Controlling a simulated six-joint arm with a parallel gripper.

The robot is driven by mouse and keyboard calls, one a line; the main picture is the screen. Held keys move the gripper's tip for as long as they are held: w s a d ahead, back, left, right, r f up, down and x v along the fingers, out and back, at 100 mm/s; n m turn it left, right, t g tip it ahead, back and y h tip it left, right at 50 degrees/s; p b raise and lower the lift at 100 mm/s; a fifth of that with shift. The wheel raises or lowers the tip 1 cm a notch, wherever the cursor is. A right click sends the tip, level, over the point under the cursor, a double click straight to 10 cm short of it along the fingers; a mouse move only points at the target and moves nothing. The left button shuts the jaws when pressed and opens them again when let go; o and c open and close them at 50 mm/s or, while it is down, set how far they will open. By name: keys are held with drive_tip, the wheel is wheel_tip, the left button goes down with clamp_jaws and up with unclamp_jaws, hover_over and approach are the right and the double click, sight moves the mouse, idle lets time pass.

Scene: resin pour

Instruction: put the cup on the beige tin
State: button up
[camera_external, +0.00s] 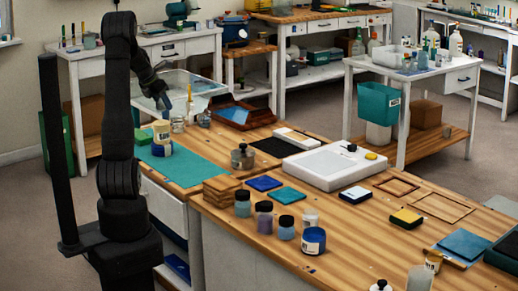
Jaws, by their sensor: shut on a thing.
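My gripper (159,94) is at the left, above the teal mat and a little above the beige tin. It is shut on the cup, which is small and hard to make out between the dark fingers. The beige tin (161,131) stands upright on the teal mat, below my gripper, with a blue and white part showing at its lower end. The cup and the tin look apart, with a small gap between them. How far apart they are in depth I cannot tell.
Clear glass vessels (178,124) stand just right of the tin. A metal pot (243,157) and a stack of wooden blocks (220,190) are nearer the camera. The teal mat (203,163) has free room in front of the tin. A brown tray (246,115) lies behind.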

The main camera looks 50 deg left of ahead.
sight(163, 122)
drive_tip(key=shift+a+f, duration=0.1)
drive_tip(key=shift+f, duration=2)
drive_tip(key=shift+f, duration=0.15)
drive_tip(key=o, duration=1)
drive_tip(key=shift+c, duration=0.2)
drive_tip(key=shift+s+r, duration=0.1)
drive_tip(key=shift+r, duration=0.2)
drive_tip(key=v, duration=1.1)
drive_tip(key=shift+s+r, duration=0.2)
drive_tip(key=shift+r, duration=0.15)
